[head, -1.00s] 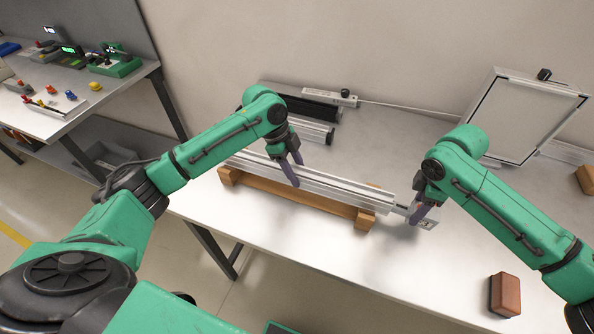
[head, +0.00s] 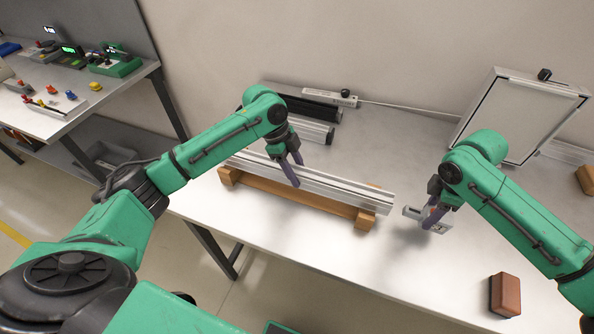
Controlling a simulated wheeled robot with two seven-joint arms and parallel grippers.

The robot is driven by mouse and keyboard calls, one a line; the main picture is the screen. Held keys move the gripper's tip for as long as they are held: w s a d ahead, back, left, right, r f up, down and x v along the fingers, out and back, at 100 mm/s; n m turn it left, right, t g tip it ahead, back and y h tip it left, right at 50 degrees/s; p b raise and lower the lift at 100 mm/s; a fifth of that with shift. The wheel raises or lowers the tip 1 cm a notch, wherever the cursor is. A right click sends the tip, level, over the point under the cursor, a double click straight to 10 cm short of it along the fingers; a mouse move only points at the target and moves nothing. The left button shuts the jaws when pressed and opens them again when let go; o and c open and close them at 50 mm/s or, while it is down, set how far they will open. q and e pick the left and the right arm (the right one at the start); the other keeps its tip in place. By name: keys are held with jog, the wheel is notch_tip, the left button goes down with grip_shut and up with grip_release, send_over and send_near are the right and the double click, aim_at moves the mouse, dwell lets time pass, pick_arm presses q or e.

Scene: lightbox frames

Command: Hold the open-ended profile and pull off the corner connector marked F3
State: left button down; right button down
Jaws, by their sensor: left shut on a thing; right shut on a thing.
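The silver open-ended profile (head: 345,188) lies on a wooden cradle near the table's front edge. My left gripper (head: 292,172) is shut on the profile around its middle. My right gripper (head: 433,214) is shut on the corner connector (head: 413,212), a small light metal piece to the right of the profile's right end. A gap shows between the connector and the profile end. The gripper hides part of the connector, and no F3 mark can be read.
The wooden cradle (head: 283,200) carries the profile. Other profiles (head: 310,107) lie behind it. A framed panel (head: 520,118) leans at the back right. A brown block (head: 504,295) lies at the front right. Bare table surrounds my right gripper.

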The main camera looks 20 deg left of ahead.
jog(key=shift+r, duration=0.1)
jog(key=shift+r, duration=1.9)
pick_arm(q)
jog(key=shift+c, duration=1.2)
grip_release()
jog(key=v, duration=1.2)
